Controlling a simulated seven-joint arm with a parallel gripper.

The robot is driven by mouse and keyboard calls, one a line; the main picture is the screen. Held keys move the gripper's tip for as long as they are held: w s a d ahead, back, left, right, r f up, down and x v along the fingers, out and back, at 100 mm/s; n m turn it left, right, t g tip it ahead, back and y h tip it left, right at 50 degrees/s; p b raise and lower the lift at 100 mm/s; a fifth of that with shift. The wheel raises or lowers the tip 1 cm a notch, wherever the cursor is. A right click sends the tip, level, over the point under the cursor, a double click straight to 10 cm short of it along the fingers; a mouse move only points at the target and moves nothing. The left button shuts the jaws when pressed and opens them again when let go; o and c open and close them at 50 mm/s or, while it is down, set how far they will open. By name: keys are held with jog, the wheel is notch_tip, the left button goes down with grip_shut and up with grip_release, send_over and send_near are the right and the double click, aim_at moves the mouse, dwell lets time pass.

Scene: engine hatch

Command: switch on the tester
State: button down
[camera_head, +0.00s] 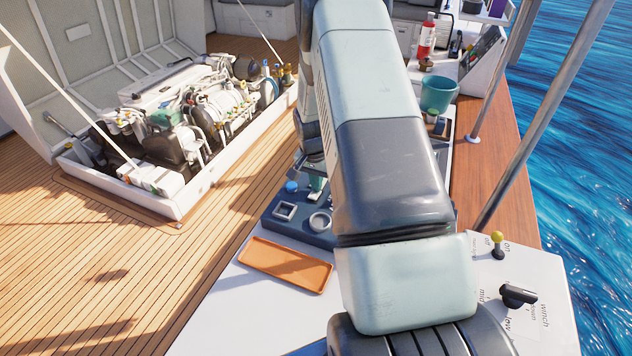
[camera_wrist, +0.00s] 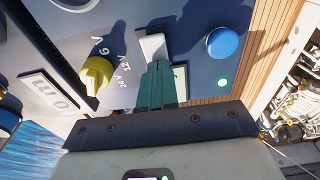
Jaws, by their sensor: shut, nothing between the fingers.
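The tester is a dark blue panel, seen close in the wrist view (camera_wrist: 120,25) and partly behind my arm in the head view (camera_head: 285,228). It carries a white switch lever (camera_wrist: 152,45), a round blue button (camera_wrist: 222,42), a yellow knob (camera_wrist: 97,75) beside the marks 6 V, 12 V and 24 V, and a small green lamp (camera_wrist: 222,83) that looks lit. My gripper (camera_wrist: 158,68) has its teal fingers shut and empty, with the tips right at the white lever. I cannot tell whether they touch it. In the head view, my arm hides much of the tester.
An orange tray (camera_head: 285,264) lies on the white counter in front of the tester. A white panel with a yellow-tipped toggle (camera_head: 497,242) and black winch knob (camera_head: 517,295) is at right. A teal bucket (camera_head: 437,94) stands behind; the open engine hatch (camera_head: 180,205) is at left.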

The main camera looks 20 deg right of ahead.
jog(key=shift+s+a+f, duration=0.1)
jog(key=shift+s+a, duration=0.05)
jog(key=shift+s, duration=0.05)
jog(key=shift+s+a+r, duration=0.2)
jog(key=shift+s+a, duration=0.25)
jog(key=shift+r, duration=0.1)
notch_tip(320, 180, up, 14)
jog(key=s+a, duration=0.1)
jog(key=shift+s+a, duration=0.25)
jog(key=shift+a, duration=0.05)
dwell(0.4)
